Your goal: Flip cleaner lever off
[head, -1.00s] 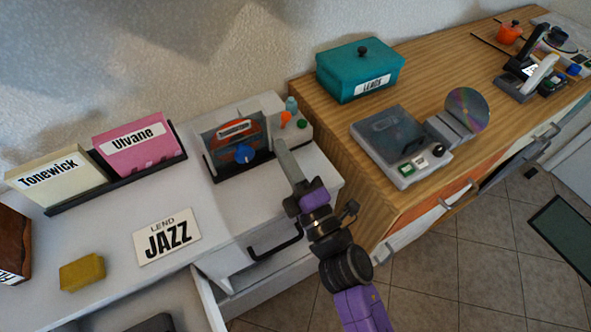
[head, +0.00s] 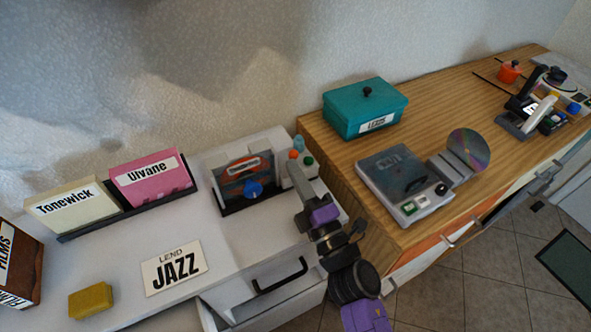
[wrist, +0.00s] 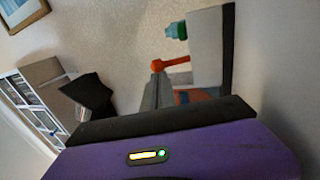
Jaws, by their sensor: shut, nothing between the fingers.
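The cleaner (head: 219,183) is a grey machine on the white cabinet, with a labelled disc and a blue knob (head: 253,189) at its front. Its small orange lever (head: 293,154) is at the right end; in the wrist view the lever (wrist: 176,62) points left and ends in a rounded tip. My gripper (head: 294,170) is shut and empty, just in front of the lever. In the wrist view the gripper's fingertips (wrist: 158,77) are just below the lever's tip; I cannot tell whether they touch it. My gripper partly hides the cleaner's right end.
A teal lidded box (head: 350,118) and a grey disc player (head: 385,180) stand on the wooden cabinet to the right. A JAZZ card (head: 174,267) lies on the white top.

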